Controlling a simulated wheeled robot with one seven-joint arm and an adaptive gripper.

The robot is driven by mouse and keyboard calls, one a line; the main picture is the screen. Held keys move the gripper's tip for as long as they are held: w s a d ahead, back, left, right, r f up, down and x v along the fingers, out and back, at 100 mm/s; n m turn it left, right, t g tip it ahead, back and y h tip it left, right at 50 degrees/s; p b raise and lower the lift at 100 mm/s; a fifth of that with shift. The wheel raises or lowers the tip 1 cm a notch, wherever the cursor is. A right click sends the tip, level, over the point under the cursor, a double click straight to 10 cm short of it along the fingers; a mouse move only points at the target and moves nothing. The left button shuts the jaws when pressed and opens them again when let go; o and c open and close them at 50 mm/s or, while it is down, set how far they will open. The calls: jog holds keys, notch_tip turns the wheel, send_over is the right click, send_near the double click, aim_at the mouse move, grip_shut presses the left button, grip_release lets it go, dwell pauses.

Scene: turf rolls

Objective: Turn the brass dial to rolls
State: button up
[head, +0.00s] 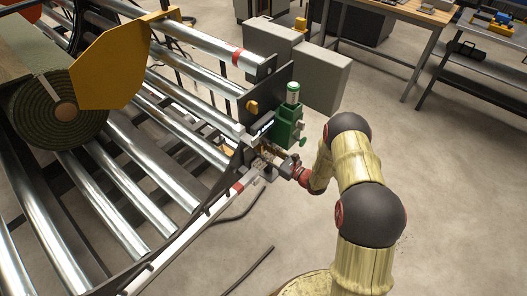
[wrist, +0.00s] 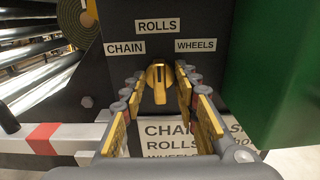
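The brass dial (wrist: 158,80) is on a dark panel in the wrist view, below the label ROLLS (wrist: 157,26). The label CHAIN (wrist: 125,48) is to its upper left and WHEELS (wrist: 195,45) to its upper right. The dial's grip looks about upright, with a dark mark near its top. My gripper (wrist: 160,92) is open, its fingers on either side of the dial, with gaps showing. In the head view my gripper (head: 270,165) is at the frame's near corner, where the dial cannot be made out.
A green box (head: 287,122) stands close beside my gripper, filling the right of the wrist view (wrist: 275,70). A rail with a red band (wrist: 42,139) runs at lower left. A turf roll (head: 62,118) lies on steel rollers. Grey blocks (head: 315,75) stand behind.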

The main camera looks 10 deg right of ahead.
jog(key=v, duration=1.2)
jog(key=shift+f, duration=0.1)
